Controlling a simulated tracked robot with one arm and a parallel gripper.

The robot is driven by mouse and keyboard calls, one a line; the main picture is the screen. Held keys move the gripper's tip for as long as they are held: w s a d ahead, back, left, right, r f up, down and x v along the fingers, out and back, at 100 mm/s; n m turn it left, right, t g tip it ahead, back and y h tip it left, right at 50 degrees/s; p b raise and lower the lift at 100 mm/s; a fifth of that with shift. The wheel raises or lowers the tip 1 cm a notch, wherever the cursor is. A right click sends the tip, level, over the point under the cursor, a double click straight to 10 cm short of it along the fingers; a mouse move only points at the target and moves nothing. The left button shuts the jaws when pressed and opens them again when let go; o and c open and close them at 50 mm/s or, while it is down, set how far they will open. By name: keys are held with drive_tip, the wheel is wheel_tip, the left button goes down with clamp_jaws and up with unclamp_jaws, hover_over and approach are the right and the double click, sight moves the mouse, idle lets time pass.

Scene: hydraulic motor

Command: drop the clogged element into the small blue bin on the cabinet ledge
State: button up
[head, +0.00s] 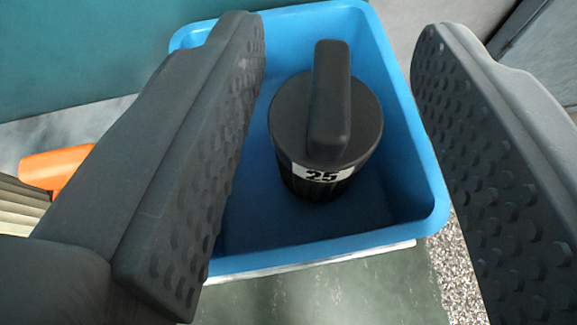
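The clogged element (324,130) is a black round piece with a raised bar handle and a white label reading "25". It stands roughly upright inside the small blue bin (412,133), on its floor, apart from the front wall. My gripper (335,110) is wide open, with one dark studded finger on each side of the view. The fingers are clear of the element and nothing is between them in their grip. The left finger hides the bin's left wall.
An orange part (55,168) and a pale ribbed piece (20,205) show at the left. A teal panel (90,50) stands behind. The bin rests on a pale ledge, with a dark green surface (320,298) and speckled floor (456,265) below.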

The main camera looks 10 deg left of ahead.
drive_tip(key=b+v, duration=0.1)
drive_tip(key=v, duration=0.8)
drive_tip(key=shift+s, duration=0.3)
drive_tip(key=shift+r, duration=0.1)
drive_tip(key=s+a+r+b, duration=0.1)
drive_tip(key=s+r, duration=0.2)
drive_tip(key=r, duration=0.7)
drive_tip(key=s+r+t+b, duration=0.1)
drive_tip(key=s+r, duration=0.2)
drive_tip(key=r, duration=0.6)
drive_tip(key=s+a+r+b, duration=0.1)
drive_tip(key=s+r, duration=0.2)
drive_tip(key=r, duration=0.7)
drive_tip(key=s+a+r+b, duration=0.1)
drive_tip(key=s+r, duration=0.9)
drive_tip(key=s, duration=0.1)
drive_tip(key=shift+a+r+t, duration=0.2)
drive_tip(key=shift+a+t, duration=0.1)
drive_tip(key=shift+t, duration=0.1)
drive_tip(key=shift+w+d, duration=0.1)
drive_tip(key=shift+d, duration=0.05)
